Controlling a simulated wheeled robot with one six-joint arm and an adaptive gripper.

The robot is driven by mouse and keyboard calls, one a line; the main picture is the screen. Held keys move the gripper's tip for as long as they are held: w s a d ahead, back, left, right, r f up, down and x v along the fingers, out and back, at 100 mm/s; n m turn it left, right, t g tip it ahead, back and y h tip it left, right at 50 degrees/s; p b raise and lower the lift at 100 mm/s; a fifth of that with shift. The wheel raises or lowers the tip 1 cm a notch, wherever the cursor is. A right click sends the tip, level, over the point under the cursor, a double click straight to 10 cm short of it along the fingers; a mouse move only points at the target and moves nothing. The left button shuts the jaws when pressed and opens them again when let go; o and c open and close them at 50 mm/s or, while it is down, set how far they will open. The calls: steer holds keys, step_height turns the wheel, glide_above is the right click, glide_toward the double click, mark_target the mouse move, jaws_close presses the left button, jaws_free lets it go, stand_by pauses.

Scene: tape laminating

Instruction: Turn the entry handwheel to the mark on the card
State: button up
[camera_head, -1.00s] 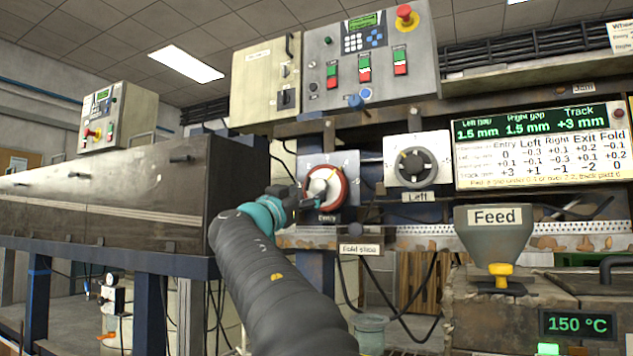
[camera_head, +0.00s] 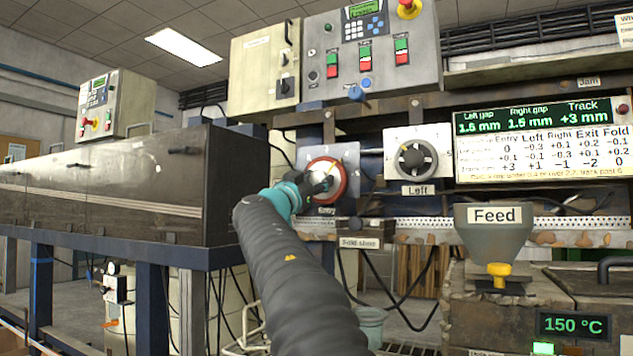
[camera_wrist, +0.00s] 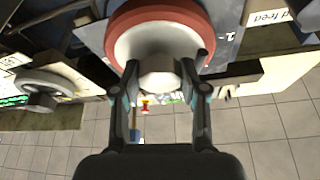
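The entry handwheel (camera_head: 341,190) has a red rim and a pale face on a grey dial plate above the "Entry" label. It also shows in the wrist view (camera_wrist: 158,16). My gripper (camera_head: 318,184) is at the handwheel, covering part of its face. In the wrist view my two fingers (camera_wrist: 159,72) stand on either side of the pale centre hub (camera_wrist: 158,76); whether both touch it is unclear. A yellow streak shows near the wheel's top. The card (camera_head: 545,158) at right has rows of numbers under Entry, Left, Right, Exit and Fold; its small text is blurred.
The grey left handwheel (camera_head: 415,158) is just right of the entry one. A green display (camera_head: 535,117) reads 1.5 mm, 1.5 mm and +3 mm. The Feed hopper (camera_head: 494,240) is at lower right.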

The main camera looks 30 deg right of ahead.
steer(key=shift+f+n+b, duration=0.1)
steer(key=shift+n+b, duration=0.35)
steer(key=shift+n, duration=0.05)
steer(key=shift+n+t+b, duration=0.3)
steer(key=shift+n, duration=0.1)
steer(key=n+t+y+b, duration=0.1)
steer(key=n, duration=0.2)
steer(key=shift+s+t, duration=0.1)
steer(key=shift+t, duration=0.3)
steer(key=shift+d+r+n+t+y, duration=0.1)
steer(key=shift+n+t+y, duration=0.5)
steer(key=shift+n, duration=1.05)
steer(key=shift+r+n+t+y, duration=0.1)
steer(key=shift+n+t+y, duration=0.2)
steer(key=shift+n+y, duration=1)
steer(key=shift+n, duration=0.55)
steer(key=o, duration=1.1)
steer(key=shift+o, duration=0.2)
steer(key=shift+f, duration=0.1)
